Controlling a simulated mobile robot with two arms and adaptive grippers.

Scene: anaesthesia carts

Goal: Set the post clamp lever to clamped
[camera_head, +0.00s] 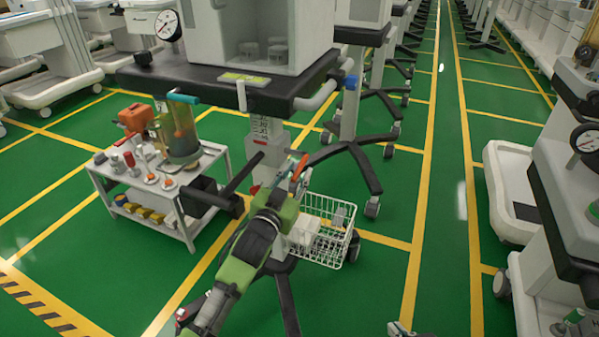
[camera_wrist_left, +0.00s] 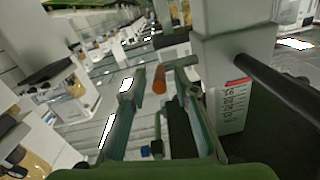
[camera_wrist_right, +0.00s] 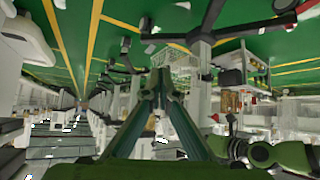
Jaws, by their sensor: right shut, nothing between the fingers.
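The cart's white post (camera_head: 264,160) carries a scale label and stands at the middle of the head view; it is at the right in the left wrist view (camera_wrist_left: 228,75). A small orange-red piece (camera_head: 300,167), perhaps the clamp lever, shows beside the post; an orange piece (camera_wrist_left: 159,78) lies between the finger lines in the left wrist view. I cannot tell its setting or whether a finger touches it. My left gripper (camera_wrist_left: 158,88) is open beside the post. My right gripper (camera_wrist_right: 162,76) is shut and empty, away from the post.
A black bar (camera_head: 243,172) sticks out left of the post. A white wire basket (camera_head: 322,232) hangs low on its right. The dark cart shelf (camera_head: 200,82) is above. A side table (camera_head: 160,195) with bottles stands left.

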